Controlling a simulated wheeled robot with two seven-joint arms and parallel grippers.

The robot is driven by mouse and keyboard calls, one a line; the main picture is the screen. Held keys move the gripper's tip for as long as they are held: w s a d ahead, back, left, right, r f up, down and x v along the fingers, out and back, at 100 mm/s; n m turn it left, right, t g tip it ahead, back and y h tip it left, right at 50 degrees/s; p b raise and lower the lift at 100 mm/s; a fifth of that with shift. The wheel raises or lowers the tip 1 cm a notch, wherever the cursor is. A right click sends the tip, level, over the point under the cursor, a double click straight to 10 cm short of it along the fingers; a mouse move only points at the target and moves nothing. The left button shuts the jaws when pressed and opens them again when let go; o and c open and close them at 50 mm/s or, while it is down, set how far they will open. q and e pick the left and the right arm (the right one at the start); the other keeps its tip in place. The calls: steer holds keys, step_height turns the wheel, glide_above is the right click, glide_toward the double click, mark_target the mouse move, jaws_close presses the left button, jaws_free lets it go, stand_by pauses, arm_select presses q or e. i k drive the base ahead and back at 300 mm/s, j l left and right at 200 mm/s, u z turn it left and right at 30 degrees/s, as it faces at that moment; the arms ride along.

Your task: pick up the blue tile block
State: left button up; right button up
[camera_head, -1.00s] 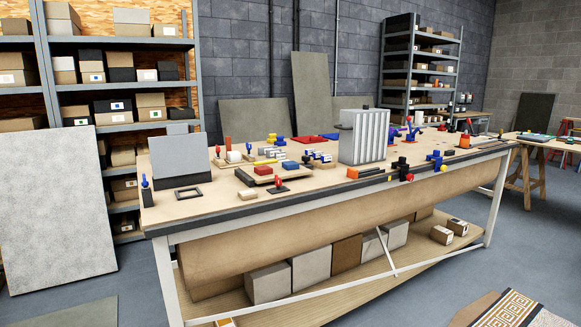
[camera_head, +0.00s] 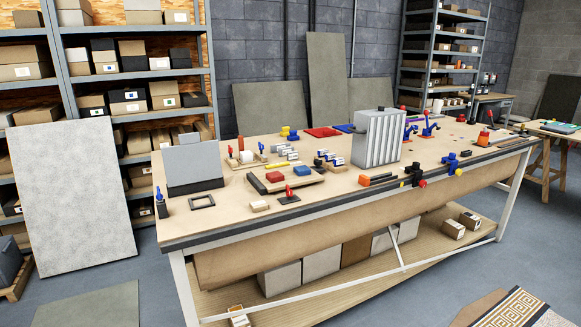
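A small blue block (camera_head: 303,171), which looks like the blue tile block, lies on a low wooden board (camera_head: 288,182) on the workbench. A red block (camera_head: 274,176) lies just to its left on the same board, with a dark block (camera_head: 256,183) at the board's left end. The blue block's top and front are visible and nothing covers it. Neither of my grippers is in view.
A red-handled clamp (camera_head: 289,195) stands in front of the board. A grey ribbed box (camera_head: 378,138) stands to the right, a grey panel (camera_head: 192,163) to the left. Grey floor (camera_head: 165,290) is open at front left.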

mark_target(303, 169)
steer(key=i+l+u, duration=0.35)
steer(key=i, duration=0.2)
steer(key=i+l+u, duration=0.4)
steer(key=i+l, duration=0.15)
steer(key=i+l+u, duration=0.35)
steer(key=l, duration=0.35)
steer(key=i, duration=0.05)
